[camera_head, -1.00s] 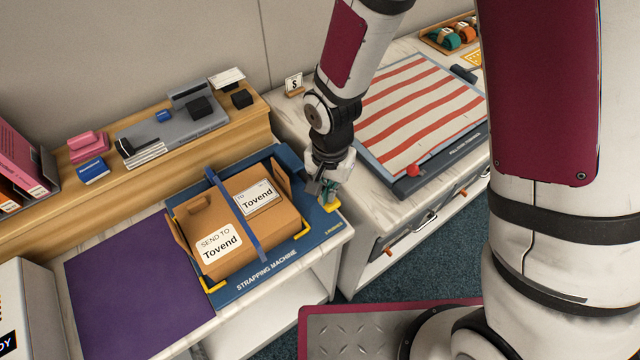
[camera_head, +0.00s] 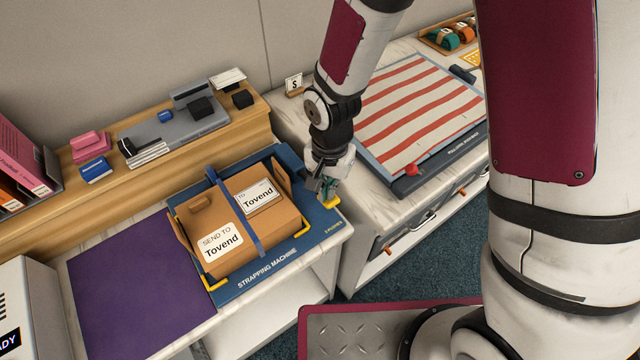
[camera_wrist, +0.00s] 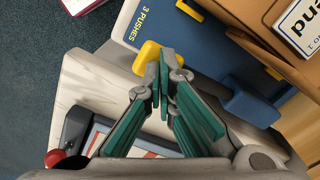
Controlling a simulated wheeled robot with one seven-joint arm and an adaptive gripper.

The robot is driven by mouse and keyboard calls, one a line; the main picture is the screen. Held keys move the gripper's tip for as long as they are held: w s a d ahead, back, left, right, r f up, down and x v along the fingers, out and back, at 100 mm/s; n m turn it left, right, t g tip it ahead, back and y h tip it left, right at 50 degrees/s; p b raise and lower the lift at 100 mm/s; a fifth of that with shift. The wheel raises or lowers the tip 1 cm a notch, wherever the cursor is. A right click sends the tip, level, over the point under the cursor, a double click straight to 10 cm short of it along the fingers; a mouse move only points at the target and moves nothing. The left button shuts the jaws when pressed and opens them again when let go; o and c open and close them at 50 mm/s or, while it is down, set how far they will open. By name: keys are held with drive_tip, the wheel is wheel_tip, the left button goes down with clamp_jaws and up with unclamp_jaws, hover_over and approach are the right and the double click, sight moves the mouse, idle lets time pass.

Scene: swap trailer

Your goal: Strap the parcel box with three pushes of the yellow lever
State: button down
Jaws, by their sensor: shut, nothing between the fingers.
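The brown parcel box (camera_head: 264,240) sits on the blue strapping machine (camera_head: 290,270), with its end flaps standing up. A blue strap arch (camera_head: 232,212) passes over the box. The yellow lever (camera_head: 333,204) is at the machine's right end; it also shows in the wrist view (camera_wrist: 145,55) by the "3 PUSHES" lettering. My gripper (camera_head: 329,190) is shut and empty, pointing down at the lever. In the wrist view my gripper's green fingertips (camera_wrist: 164,58) are together, right beside the lever. Whether they touch it I cannot tell.
A purple mat (camera_head: 140,285) lies left of the machine. A wooden ledge (camera_head: 60,205) with stationery runs behind. A striped board with a red knob (camera_head: 411,169) stands on the right counter, close to my arm.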

drive_tip(key=shift+r+p, duration=1.65)
drive_tip(key=shift+r, duration=1.7)
drive_tip(key=shift+f+n, duration=0.5)
drive_tip(key=shift+n, duration=2.5)
drive_tip(key=shift+f+n, duration=0.55)
drive_tip(key=shift+n, duration=2.45)
drive_tip(key=shift+f+n, duration=0.5)
drive_tip(key=shift+n, duration=2.5)
drive_tip(key=shift+f, duration=0.15)
